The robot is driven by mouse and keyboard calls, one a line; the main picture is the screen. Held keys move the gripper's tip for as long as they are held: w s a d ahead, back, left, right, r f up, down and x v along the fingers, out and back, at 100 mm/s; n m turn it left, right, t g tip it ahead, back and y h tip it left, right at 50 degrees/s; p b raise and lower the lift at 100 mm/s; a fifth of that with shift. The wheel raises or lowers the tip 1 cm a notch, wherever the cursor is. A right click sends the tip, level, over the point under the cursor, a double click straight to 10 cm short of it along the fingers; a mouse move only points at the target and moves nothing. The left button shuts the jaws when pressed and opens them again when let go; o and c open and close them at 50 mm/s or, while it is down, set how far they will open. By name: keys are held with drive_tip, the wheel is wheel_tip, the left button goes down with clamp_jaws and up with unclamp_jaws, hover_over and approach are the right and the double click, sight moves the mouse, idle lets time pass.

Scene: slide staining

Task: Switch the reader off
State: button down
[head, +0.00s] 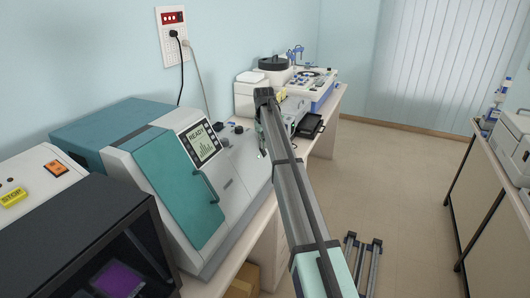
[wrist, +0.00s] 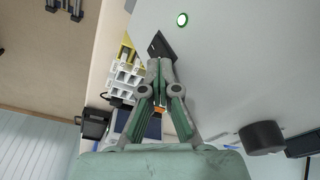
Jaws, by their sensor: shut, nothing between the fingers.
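The reader appears to be the white and teal machine (head: 165,165) on the left bench; its screen (head: 200,143) is lit and reads READY. In the wrist view a black switch (wrist: 163,44) sits on a pale grey panel (wrist: 225,70), near a lit green ring (wrist: 182,19). My gripper (wrist: 160,64) is shut and empty, its fingertips right at the near end of the switch. I cannot tell whether they touch it, or which way the switch is set. In the head view my arm hides most of the gripper and the switch.
A black knob (wrist: 262,138) sticks out of the panel. Left of the reader stand a white unit with a yellow STOP label (head: 13,197) and a dark box (head: 95,235). Further along the bench are another instrument (head: 315,90) and a black tray (head: 310,126). Open floor (head: 390,170) lies right.

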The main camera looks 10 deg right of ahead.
drive_tip(key=shift+a, duration=0.1)
drive_tip(key=shift+w+r+p, duration=0.1)
drive_tip(key=shift+r+p, duration=0.35)
drive_tip(key=shift+r, duration=0.35)
drive_tip(key=shift+r+p, duration=1)
drive_tip(key=shift+r, duration=1.6)
